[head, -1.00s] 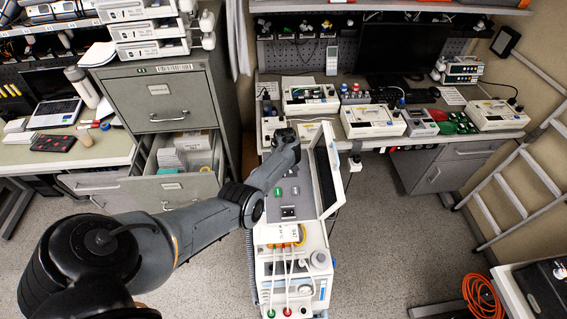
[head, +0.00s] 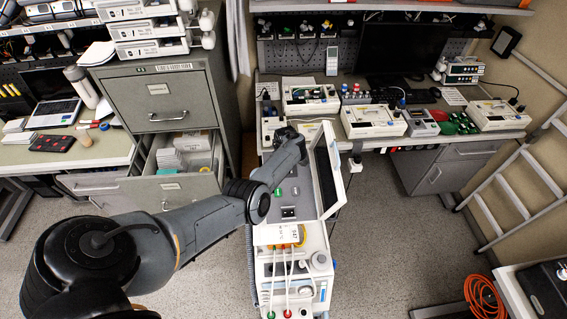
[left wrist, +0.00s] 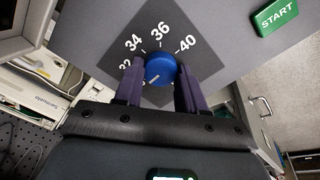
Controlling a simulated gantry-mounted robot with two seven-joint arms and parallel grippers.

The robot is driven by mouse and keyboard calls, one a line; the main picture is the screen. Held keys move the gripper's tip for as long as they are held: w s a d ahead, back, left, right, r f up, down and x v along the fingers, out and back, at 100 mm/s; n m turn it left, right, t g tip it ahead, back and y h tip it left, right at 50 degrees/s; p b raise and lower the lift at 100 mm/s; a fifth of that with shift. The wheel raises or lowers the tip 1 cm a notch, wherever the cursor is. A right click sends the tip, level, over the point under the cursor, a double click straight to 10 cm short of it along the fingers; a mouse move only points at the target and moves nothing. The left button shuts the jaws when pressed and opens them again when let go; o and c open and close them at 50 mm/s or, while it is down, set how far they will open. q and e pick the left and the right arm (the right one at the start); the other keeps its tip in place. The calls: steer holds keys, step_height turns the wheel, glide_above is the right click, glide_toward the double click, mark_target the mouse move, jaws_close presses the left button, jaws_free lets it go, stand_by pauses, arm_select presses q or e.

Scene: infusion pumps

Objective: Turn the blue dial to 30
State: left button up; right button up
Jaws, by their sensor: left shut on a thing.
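In the left wrist view, the blue dial (left wrist: 160,68) sits on a dark square of the grey panel. White numbers including 34, 36 and 40 are printed around it, and others are partly covered. The dial's pale pointer mark faces the lower left in that view. My left gripper (left wrist: 159,76) has one dark finger on each side of the dial and is shut on it. In the head view my left gripper (head: 283,134) is at the far end of the machine's top panel, and the arm hides the dial. My right gripper is not in view.
A green START button (left wrist: 277,16) lies beside the dial plate. The machine's tilted screen (head: 328,172) stands close on the right of the arm. An open drawer (head: 184,170) is on the left. The bench behind holds several devices.

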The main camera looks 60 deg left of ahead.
arm_select(q)
steer(key=o, duration=1.1)
steer(key=shift+c, duration=0.2)
steer(key=shift+d+r, duration=0.1)
steer(key=shift+r, duration=0.4)
steer(key=p+v, duration=0.3)
steer(key=v, duration=0.6)
steer(key=shift+r, duration=0.4)
steer(key=shift+s, duration=0.1)
